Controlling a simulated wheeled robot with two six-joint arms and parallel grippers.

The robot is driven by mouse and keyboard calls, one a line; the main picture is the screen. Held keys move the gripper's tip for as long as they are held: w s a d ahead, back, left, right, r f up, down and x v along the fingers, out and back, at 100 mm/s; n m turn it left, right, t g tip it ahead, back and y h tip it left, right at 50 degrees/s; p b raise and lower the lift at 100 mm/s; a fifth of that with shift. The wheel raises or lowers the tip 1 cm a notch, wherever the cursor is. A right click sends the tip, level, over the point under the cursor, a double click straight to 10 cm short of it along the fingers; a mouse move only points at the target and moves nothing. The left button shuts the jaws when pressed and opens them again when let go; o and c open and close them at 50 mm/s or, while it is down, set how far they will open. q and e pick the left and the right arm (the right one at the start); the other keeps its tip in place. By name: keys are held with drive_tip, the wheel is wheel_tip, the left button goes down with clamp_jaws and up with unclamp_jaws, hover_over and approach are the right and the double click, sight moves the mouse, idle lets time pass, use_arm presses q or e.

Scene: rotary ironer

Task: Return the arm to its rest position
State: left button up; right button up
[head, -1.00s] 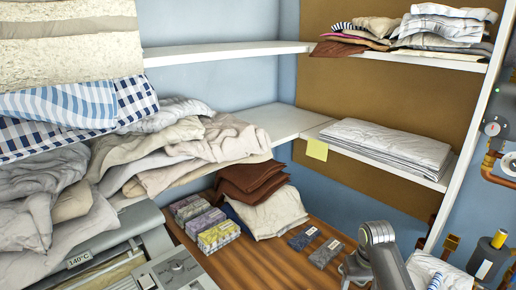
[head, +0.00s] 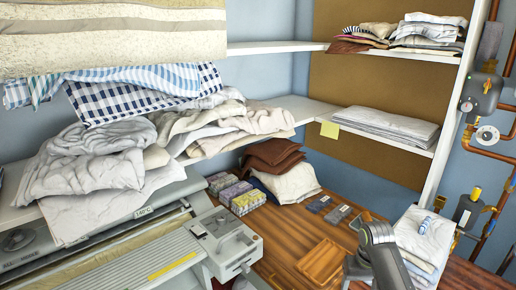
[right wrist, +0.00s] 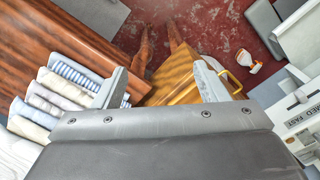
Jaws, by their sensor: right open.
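My right arm (head: 375,255) rises at the bottom of the head view, in front of the wooden table; its gripper is hidden there. In the right wrist view my right gripper (right wrist: 160,88) points down with its two fingers wide apart. Nothing is held between them. Below the fingers are a light wooden piece with a yellow handle (right wrist: 185,72) and the red floor (right wrist: 205,20). My left arm and gripper are not in view.
The rotary ironer (head: 150,250) stands at lower left, with heaped laundry (head: 90,170) above it. Folded cloths (head: 425,235) lie right of my arm; a folded stack also shows in the wrist view (right wrist: 60,95). Pipes (head: 495,120) line the right wall. The wooden table (head: 290,225) has some bare surface.

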drive_tip(key=s+d+f+b, duration=0.1)
drive_tip(key=s+f, duration=0.5)
drive_tip(key=f, duration=0.5)
drive_tip(key=s+d+f, duration=0.2)
drive_tip(key=s+f, duration=0.3)
drive_tip(key=f, duration=0.6)
drive_tip(key=s+d+f+b, duration=0.1)
drive_tip(key=s+f, duration=0.5)
drive_tip(key=f, duration=0.5)
use_arm(q)
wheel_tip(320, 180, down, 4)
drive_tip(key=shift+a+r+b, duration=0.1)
drive_tip(key=shift+b, duration=0.8)
use_arm(e)
drive_tip(key=s+f, duration=0.4)
drive_tip(key=s, duration=0.6)
drive_tip(key=s+f, duration=0.5)
drive_tip(key=s, duration=0.6)
drive_tip(key=s+a+f+t+h, duration=0.1)
drive_tip(key=s+f, duration=0.3)
drive_tip(key=s, duration=0.6)
drive_tip(key=shift+s+f, duration=0.3)
drive_tip(key=shift+f, duration=0.1)
